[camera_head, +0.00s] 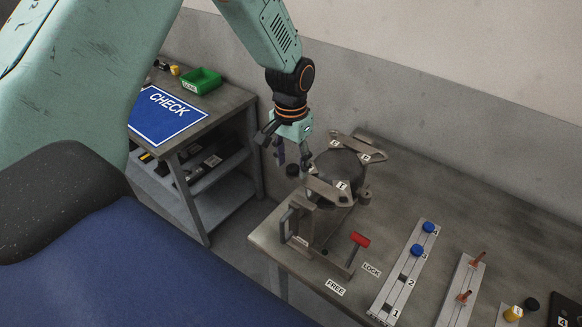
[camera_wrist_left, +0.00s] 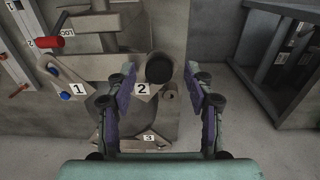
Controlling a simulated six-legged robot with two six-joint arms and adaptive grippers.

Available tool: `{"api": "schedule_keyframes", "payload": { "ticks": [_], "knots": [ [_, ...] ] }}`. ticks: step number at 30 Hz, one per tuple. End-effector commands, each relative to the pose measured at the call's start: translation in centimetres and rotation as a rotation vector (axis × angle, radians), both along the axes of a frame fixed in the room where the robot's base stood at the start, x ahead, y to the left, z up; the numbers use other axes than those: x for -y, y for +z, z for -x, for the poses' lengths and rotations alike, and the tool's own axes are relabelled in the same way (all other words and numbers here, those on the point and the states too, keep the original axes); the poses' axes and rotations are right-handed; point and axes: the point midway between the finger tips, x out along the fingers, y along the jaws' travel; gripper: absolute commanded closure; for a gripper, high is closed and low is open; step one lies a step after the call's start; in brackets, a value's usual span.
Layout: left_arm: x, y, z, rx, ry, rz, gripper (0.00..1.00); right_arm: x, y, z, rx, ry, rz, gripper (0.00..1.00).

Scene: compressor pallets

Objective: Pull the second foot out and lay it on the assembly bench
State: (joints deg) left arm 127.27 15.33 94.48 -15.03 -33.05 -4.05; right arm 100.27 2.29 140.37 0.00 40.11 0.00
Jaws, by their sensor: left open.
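My left gripper (camera_head: 293,155) hangs over the left end of the bench, open, with a gap between its fingers. The wrist view shows both fingers (camera_wrist_left: 168,105) apart with nothing gripped. A black round piece, possibly a foot (camera_head: 292,171), stands left of the compressor; it also shows in the wrist view (camera_wrist_left: 160,68), beyond and between the fingertips. The dark compressor (camera_head: 337,172) sits in a metal fixture with numbered plates. Plate 2 (camera_wrist_left: 142,89) lies beside the left finger in the wrist view. The assembly bench (camera_head: 455,218) is grey.
A red-handled lever (camera_head: 360,240) stands near the LOCK label. A numbered rail (camera_head: 400,280) holds blue caps at 3 and 4; 1 and 2 look empty. Another rail (camera_head: 462,290) holds orange pins. The CHECK table (camera_head: 222,106) with a green bin (camera_head: 200,81) is behind left.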

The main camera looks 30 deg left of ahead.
Motion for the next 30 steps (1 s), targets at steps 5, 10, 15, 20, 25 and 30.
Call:
{"api": "schedule_keyframes", "payload": {
  "ticks": [5, 10, 15, 20, 25, 30],
  "knots": [
    [-0.02, -0.01, -0.01, 0.000, 0.000, 0.000, 0.47, 0.00, 0.02, 0.01, 0.000, 0.000, 0.000, 0.50],
    [-0.02, -0.02, -0.01, 0.000, 0.000, 0.000, 0.58, 0.00, 0.01, 0.00, 0.000, 0.000, 0.000, 0.50],
    [-0.02, -0.01, -0.01, 0.000, 0.000, 0.000, 0.73, 0.00, 0.00, 0.00, 0.000, 0.000, 0.000, 0.50],
    [-0.02, -0.01, 0.02, 0.000, 0.000, 0.000, 0.86, 0.00, 0.00, 0.01, 0.000, 0.000, 0.000, 0.50],
    [-0.01, -0.02, 0.02, 0.000, 0.000, 0.000, 1.00, 0.00, 0.01, 0.00, 0.000, 0.000, 0.000, 0.50],
    [-0.02, -0.02, 0.01, 0.000, 0.000, 0.000, 1.00, 0.00, 0.00, 0.00, 0.000, 0.000, 0.000, 0.50]
  ]
}}
